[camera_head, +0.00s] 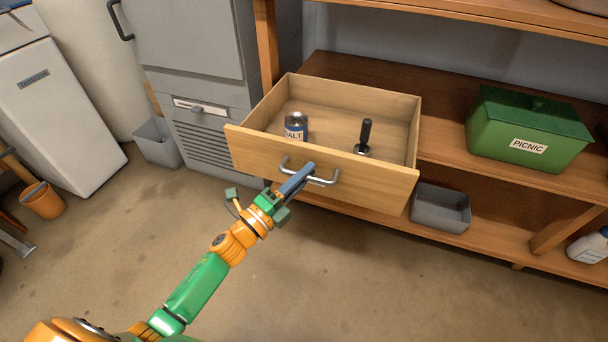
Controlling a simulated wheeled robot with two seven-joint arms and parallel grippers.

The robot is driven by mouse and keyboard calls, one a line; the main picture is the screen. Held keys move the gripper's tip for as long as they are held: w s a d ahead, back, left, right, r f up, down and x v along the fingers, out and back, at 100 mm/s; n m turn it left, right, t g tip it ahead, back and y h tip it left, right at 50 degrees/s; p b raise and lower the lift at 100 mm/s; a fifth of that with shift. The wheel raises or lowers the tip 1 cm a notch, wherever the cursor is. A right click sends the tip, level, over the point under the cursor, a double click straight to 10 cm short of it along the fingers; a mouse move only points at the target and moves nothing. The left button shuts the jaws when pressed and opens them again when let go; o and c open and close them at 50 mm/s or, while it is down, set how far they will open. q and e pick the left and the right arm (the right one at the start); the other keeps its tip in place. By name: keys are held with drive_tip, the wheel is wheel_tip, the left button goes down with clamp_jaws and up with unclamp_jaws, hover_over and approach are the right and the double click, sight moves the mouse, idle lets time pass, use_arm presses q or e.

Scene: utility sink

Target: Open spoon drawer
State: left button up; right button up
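The wooden drawer (365,184) is pulled well out from the orange-brown shelf unit, and its inside shows. A grey bar handle (323,181) is on its front. My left gripper (299,176) is at this handle, its blue fingers close together across the bar and shut on it. A blue-and-white can with a label ending in "ALT" (295,128) stands inside the drawer. To its right is a black-handled metal tool (365,133), its handle pointing up. No spoon can be made out for certain. My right gripper is not in view.
A green box marked "PICNIC" (528,130) sits on the shelf at right. A grey bin (441,208) is on the lower shelf, below and right of the drawer. A grey cabinet (205,110) stands left of the drawer. The floor in front is clear.

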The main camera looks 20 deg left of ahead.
use_arm(q)
drive_tip(key=o, duration=0.4)
drive_tip(key=v, duration=0.7)
